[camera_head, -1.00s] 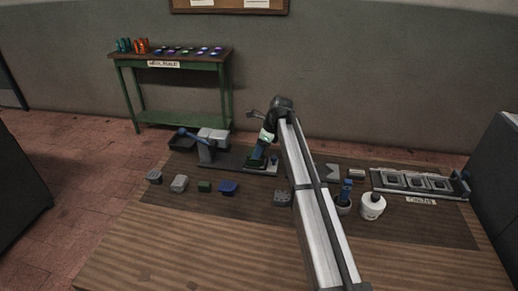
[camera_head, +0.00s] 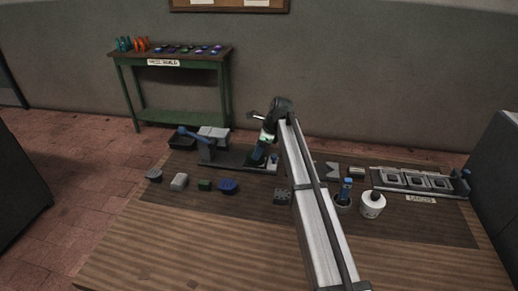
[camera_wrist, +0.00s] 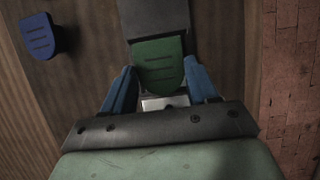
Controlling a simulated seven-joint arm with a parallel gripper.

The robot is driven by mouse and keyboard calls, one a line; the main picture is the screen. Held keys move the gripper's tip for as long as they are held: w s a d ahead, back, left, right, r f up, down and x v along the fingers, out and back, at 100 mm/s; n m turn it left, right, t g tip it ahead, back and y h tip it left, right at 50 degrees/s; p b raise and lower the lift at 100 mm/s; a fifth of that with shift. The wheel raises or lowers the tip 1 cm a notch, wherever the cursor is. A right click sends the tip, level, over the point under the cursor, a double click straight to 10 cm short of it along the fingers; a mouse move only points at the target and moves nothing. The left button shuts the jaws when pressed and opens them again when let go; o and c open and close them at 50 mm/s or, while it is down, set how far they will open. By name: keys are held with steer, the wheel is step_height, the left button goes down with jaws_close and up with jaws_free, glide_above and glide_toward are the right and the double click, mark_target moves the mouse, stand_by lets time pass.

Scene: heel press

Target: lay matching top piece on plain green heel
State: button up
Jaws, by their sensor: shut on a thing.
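My gripper (camera_wrist: 162,72) is shut on a dark green top piece (camera_wrist: 156,58), rounded at one end, with short grooves on its face. In the wrist view the piece lies between the two blue fingers. In the head view my gripper (camera_head: 259,155) is low over the right part of the grey press base (camera_head: 228,163). The base also shows in the wrist view (camera_wrist: 158,18), beyond the green piece. I cannot tell whether a plain green heel is under the held piece, or whether they touch. A small green block (camera_head: 204,185) stands in front of the press.
A blue grooved piece (camera_head: 228,186), a pale block (camera_head: 179,181) and a grey piece (camera_head: 154,176) stand in the front row. A white bottle (camera_head: 372,204), a cup (camera_head: 343,203) and a framed tray (camera_head: 415,181) are at right.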

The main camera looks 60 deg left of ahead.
steer(key=shift+f, duration=0.1)
steer(key=o, duration=1.1)
steer(key=v, duration=1.3)
steer(key=shift+r, duration=0.35)
steer(key=shift+w+d, duration=0.1)
steer(key=shift+w, duration=0.1)
